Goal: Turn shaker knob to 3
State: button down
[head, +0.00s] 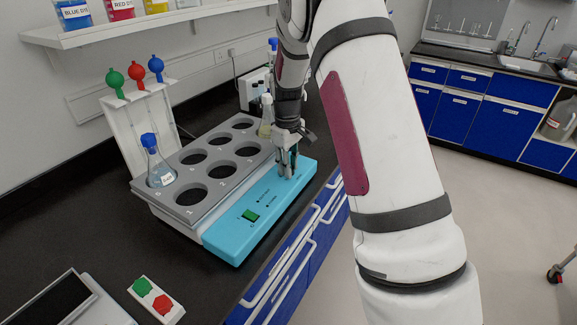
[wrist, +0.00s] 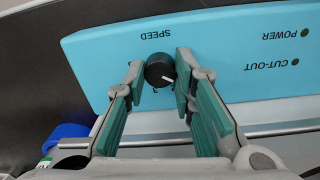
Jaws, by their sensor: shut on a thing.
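The shaker is a unit with a light blue control panel (head: 235,238) and a grey top (head: 207,172) with round numbered holes. In the wrist view its panel (wrist: 225,60) appears upside down, with SPEED, POWER and CUT-OUT labels. The black speed knob (wrist: 157,66) has a white pointer mark, toward the lower right in that view. My gripper (wrist: 160,78) has one green-padded fingertip on each side of the knob and is shut on it. In the head view my gripper (head: 288,168) points down at the panel's far end and hides the knob.
A blue-capped flask (head: 158,168) stands in a near-left hole; a yellowish flask (head: 265,122) stands at the far end. Behind are a stand with green, red and blue-topped pieces (head: 136,75) and a shelf (head: 110,28). A green-and-red button box (head: 153,299) lies in front.

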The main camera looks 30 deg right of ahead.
jog(key=m+b, duration=0.1)
jog(key=m, duration=0.6)
jog(key=shift+w, duration=0.1)
jog(key=m, duration=0.4)
jog(key=shift+g+b, duration=0.3)
jog(key=shift+m, duration=2.1)
jog(key=shift+d, duration=0.1)
jog(key=c, duration=1.3)
grip_release()
jog(key=shift+c, duration=0.2)
notch_tip(320, 180, up, 10)
jog(key=shift+r, duration=0.1)
